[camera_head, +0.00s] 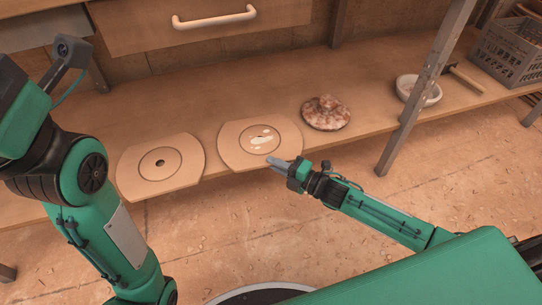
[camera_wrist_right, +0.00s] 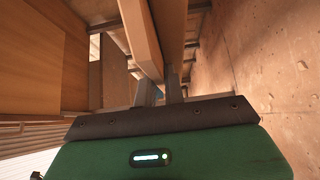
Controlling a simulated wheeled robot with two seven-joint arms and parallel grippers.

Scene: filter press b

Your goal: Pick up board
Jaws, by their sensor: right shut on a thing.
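Two flat, pale wooden boards with rounded outlines lie side by side on the low wooden shelf in the head view. The left board (camera_head: 135,170) has a ring line and a dark hole in its middle. The right board (camera_head: 233,134) has a ring line and whitish patches in its middle. My right gripper (camera_head: 275,163) is shut on the front edge of the right board, which overhangs the shelf's front. Its two fingers (camera_wrist_right: 159,91) show in the right wrist view, with wood edges beyond them. My left arm shows at the left, but its gripper is not visible.
On the shelf (camera_head: 185,108) stand a brown mottled lidlike object (camera_head: 326,113), a white bowl (camera_head: 418,91), a hammer (camera_head: 463,77) and a grey crate (camera_head: 510,48). A metal post (camera_head: 425,85) rises before the bowl. A drawer with a handle (camera_head: 214,20) is above.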

